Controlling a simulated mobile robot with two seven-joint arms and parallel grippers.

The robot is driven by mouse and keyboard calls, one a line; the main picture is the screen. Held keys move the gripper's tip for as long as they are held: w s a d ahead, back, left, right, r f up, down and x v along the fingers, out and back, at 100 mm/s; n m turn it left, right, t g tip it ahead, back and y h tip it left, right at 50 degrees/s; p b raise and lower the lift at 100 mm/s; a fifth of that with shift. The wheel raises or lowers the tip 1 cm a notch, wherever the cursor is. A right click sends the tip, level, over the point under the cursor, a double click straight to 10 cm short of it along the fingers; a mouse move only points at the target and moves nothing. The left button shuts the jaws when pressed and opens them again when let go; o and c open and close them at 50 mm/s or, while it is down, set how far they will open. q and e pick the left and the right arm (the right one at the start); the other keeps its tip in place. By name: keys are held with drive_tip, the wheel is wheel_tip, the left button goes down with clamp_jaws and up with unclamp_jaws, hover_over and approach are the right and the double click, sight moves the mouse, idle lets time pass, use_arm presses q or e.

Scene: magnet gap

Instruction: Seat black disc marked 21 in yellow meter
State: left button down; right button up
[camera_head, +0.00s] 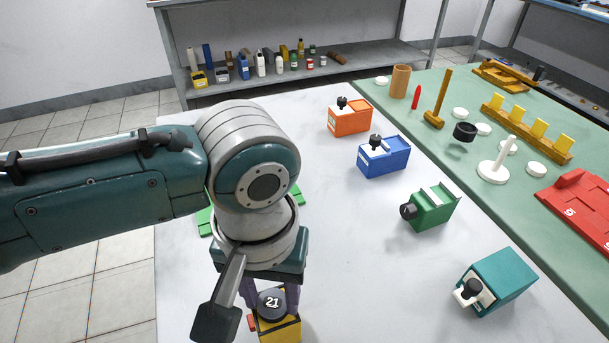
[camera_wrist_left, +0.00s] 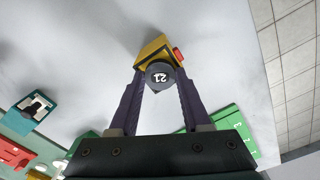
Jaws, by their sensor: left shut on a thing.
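The black disc marked 21 (camera_head: 271,302) is between the fingers of my left gripper (camera_head: 274,294), which is shut on it. The white number faces up. In the left wrist view the disc (camera_wrist_left: 160,74) sits between the purple fingertips of the gripper (camera_wrist_left: 160,86). The yellow meter (camera_head: 281,332) is right at the disc, low in the head view, with a red part on its side. It also shows in the left wrist view (camera_wrist_left: 151,51). The disc overlaps the meter in both views; I cannot tell whether it is fully seated. My right gripper is out of view.
Orange (camera_head: 351,118), blue (camera_head: 385,157), green (camera_head: 434,211) and teal (camera_head: 506,279) boxes with black knobs stand to the right on the white table. A green numbered piece (camera_wrist_left: 236,130) lies partly hidden behind my arm. A green mat (camera_head: 450,150) holds other items.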

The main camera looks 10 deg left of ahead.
use_arm(q)
drive_tip(key=shift+f, duration=0.2)
idle(0.6)
drive_tip(key=shift+c, duration=1.4)
unclamp_jaws()
drive_tip(key=c, duration=0.5)
wheel_tip(320, 180, up, 5)
drive_tip(key=p, duration=0.5)
drive_tip(key=shift+f, duration=0.2)
